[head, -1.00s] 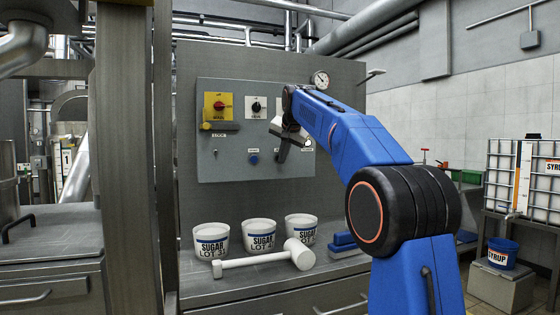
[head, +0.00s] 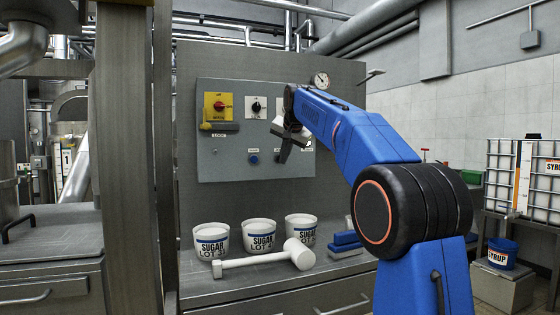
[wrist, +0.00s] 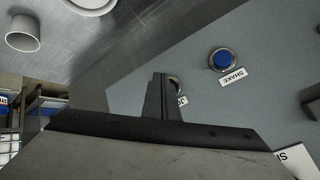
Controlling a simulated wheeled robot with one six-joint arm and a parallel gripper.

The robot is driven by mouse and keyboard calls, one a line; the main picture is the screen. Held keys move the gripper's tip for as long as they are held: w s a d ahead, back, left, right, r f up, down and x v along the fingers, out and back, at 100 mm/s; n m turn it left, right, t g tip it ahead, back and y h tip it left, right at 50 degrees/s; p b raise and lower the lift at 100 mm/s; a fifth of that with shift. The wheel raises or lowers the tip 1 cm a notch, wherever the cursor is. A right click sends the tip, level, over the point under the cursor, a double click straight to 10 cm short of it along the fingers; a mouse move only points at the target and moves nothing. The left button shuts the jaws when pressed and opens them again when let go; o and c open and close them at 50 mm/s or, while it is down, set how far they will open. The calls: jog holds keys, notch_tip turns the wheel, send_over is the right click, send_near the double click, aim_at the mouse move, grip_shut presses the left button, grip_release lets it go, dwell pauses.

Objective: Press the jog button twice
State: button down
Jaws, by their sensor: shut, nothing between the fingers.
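The control panel (head: 235,165) is a grey box on the steel wall. My gripper (head: 284,156) is at its lower right part, with the fingers closed together and empty. In the wrist view the shut fingers (wrist: 160,96) stand in front of the jog button (wrist: 176,84), which shows only as a sliver of rim beside them. Its label is partly covered and only its first letters show. I cannot tell whether the fingertips touch the button. The blue shake button (wrist: 222,60) is clear of the fingers and also shows in the head view (head: 253,160).
The panel also carries a red rotary switch (head: 219,106) on yellow and a black knob (head: 256,106). Below, sugar tubs (head: 260,237), a white mallet (head: 265,261) and a blue block (head: 346,239) occupy the counter. A gauge (head: 321,79) sits above right.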

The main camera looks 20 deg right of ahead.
dwell(0.3)
jog(key=shift+s, duration=2.55)
dwell(0.7)
jog(key=s, duration=0.3)
jog(key=shift+s, duration=0.35)
jog(key=w, duration=0.8)
jog(key=shift+w, duration=0.35)
jog(key=shift+w, duration=0.1)
dwell(2.0)
jog(key=shift+w, duration=0.35)
